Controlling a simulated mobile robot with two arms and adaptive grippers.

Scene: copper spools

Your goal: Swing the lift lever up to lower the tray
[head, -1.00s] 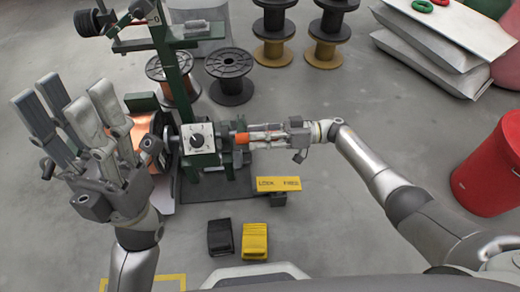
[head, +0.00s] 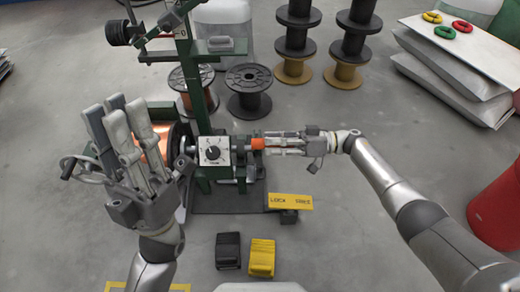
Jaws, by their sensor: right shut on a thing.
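The lift lever shows only its orange grip (head: 257,143), just right of the white dial box on the green machine (head: 222,175). My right gripper (head: 268,143) is shut on this grip, reaching in from the right with its fingers lying level. The rest of the lever is hard to make out. I cannot clearly pick out the tray; a copper-coloured spool (head: 157,150) sits left of the dial box, partly behind my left gripper. My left gripper (head: 122,118) is open and empty, fingers pointing up, in front of the spool.
Black and yellow pedals (head: 261,258) lie on the floor in front, below a yellow sign plate (head: 289,202). Several spools (head: 249,90) stand behind. A red bin (head: 497,205) and stacked sacks (head: 455,70) are at the right. Floor between is clear.

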